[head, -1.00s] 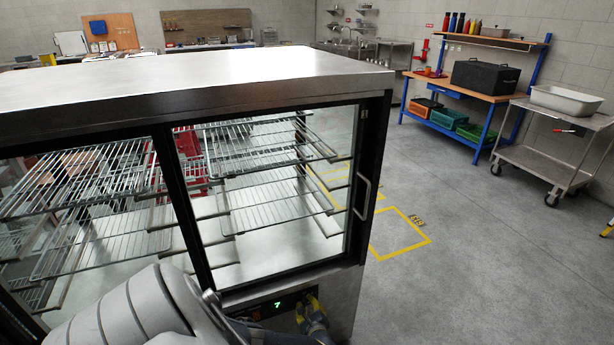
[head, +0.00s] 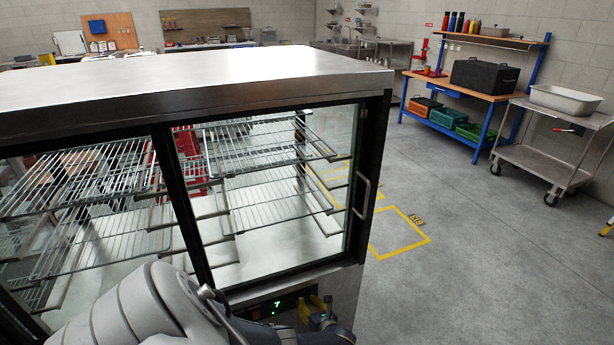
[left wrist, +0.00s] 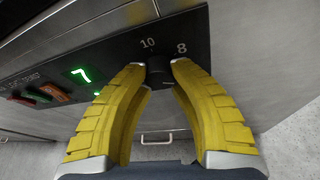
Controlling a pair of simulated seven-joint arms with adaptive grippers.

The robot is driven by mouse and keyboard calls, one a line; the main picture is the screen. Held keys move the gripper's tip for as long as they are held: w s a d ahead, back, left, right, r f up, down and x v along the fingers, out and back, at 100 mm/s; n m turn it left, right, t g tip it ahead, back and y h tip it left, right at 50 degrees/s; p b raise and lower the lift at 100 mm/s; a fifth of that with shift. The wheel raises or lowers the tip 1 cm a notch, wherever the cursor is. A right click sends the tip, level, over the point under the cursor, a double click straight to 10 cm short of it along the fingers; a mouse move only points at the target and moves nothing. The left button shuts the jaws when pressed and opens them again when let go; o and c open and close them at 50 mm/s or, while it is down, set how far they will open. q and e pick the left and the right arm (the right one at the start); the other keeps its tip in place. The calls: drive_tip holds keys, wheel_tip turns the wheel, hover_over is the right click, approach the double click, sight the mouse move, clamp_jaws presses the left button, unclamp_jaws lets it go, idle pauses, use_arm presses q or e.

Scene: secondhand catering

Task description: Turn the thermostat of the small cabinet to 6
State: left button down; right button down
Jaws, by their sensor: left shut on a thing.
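The small cabinet (head: 230,92) has a steel top, sliding glass doors and a dark control panel (head: 255,312) low on its front. In the left wrist view, the panel's green display (left wrist: 81,75) reads 7. The black thermostat knob (left wrist: 158,76) sits right of it, with 10 and 8 printed around it; its pointer is hidden. My left gripper (left wrist: 160,68) is shut on the knob, one yellow finger on each side. In the head view, my left gripper (head: 318,310) is at the panel, right of the display. My right gripper is not in view.
Wire shelves (head: 270,205) show behind the cabinet's glass, and a door handle (head: 362,196) is above the panel. Coloured buttons (left wrist: 52,92) lie left of the display. The floor right of the cabinet is clear; a steel trolley (head: 545,160) stands farther off.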

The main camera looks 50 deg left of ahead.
use_arm(q)
drive_tip(key=shift+m+g, duration=0.3)
drive_tip(key=shift+m, duration=0.1)
idle(0.3)
drive_tip(key=c, duration=1)
unclamp_jaws()
drive_tip(key=shift+v, duration=6)
